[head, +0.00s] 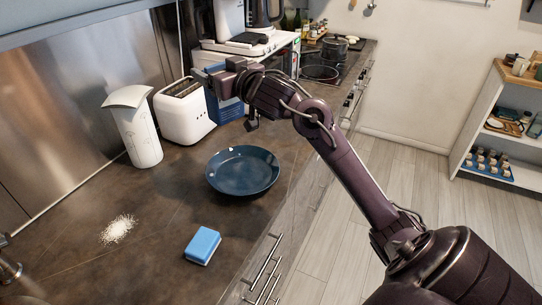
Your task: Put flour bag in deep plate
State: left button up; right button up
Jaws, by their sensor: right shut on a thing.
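My right gripper (217,74) reaches in from the right over the back of the counter. It is shut on a blue package, which seems to be the flour bag (229,108). The bag is upright beside the toaster, its top partly hidden by the gripper and wrist. I cannot tell whether its base touches the counter. The deep plate (243,171) is dark blue, round and empty, and lies on the counter nearer to me than the bag. My left gripper is not recognisable in view.
A white toaster (184,113) and a tall white container (137,132) stand left of the bag. A blue sponge (203,245) and a patch of white powder (118,229) lie on the front counter (160,200). A coffee machine (246,25) stands behind.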

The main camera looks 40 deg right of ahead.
notch_tip(320, 180, down, 20)
jog(key=d, duration=0.1)
jog(key=shift+s+r, duration=0.15)
jog(key=shift+s, duration=0.05)
dwell(0.4)
jog(key=shift+f, duration=0.55)
jog(key=o, duration=1.8)
jog(key=shift+f, duration=0.1)
